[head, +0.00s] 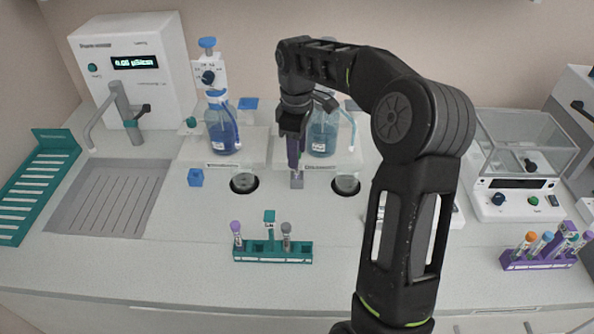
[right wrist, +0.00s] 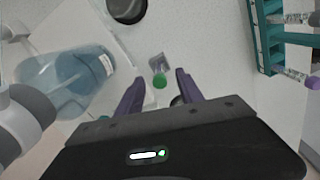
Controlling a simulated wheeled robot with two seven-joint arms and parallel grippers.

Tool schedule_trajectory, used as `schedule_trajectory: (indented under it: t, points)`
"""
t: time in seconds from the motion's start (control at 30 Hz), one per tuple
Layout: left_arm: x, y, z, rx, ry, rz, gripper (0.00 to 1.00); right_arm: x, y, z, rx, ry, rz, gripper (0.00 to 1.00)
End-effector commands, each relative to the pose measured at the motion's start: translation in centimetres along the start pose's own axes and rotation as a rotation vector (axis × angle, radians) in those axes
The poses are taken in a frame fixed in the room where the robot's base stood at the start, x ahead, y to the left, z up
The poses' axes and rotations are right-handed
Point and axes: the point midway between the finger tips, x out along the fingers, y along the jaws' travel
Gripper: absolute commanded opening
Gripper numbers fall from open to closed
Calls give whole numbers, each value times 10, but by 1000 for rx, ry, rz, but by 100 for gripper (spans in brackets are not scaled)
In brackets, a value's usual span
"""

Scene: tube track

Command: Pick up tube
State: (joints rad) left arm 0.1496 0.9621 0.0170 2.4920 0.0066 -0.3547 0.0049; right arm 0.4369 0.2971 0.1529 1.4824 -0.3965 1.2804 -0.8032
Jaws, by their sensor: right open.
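The block also shows in the head view (head: 297,184), where my gripper mostly hides the tube. In the head view the right gripper (head: 294,160) points down just above the grey block. My left gripper is not in view.
A teal rack (head: 272,258) with a purple-capped and a grey-capped tube stands in front. A purple rack (head: 540,264) with several tubes is at right. Blue bottles (head: 223,132) stand behind. Round dark-rimmed wells flank the grey block. The front bench is mostly clear.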

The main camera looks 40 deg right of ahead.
Motion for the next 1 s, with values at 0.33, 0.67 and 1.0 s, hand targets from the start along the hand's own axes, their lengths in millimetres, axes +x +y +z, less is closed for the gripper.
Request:
schedule_trajectory:
  t: [0.33, 0.67, 1.0]
  points:
    - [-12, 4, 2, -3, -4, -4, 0, 44, 0, 1, 1, -3, -4, 44]
    - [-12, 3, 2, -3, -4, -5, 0, 47, 0, 0, 0, -1, -1, 44]
    - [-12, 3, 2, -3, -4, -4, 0, 47, 0, 0, 0, -1, -1, 41]
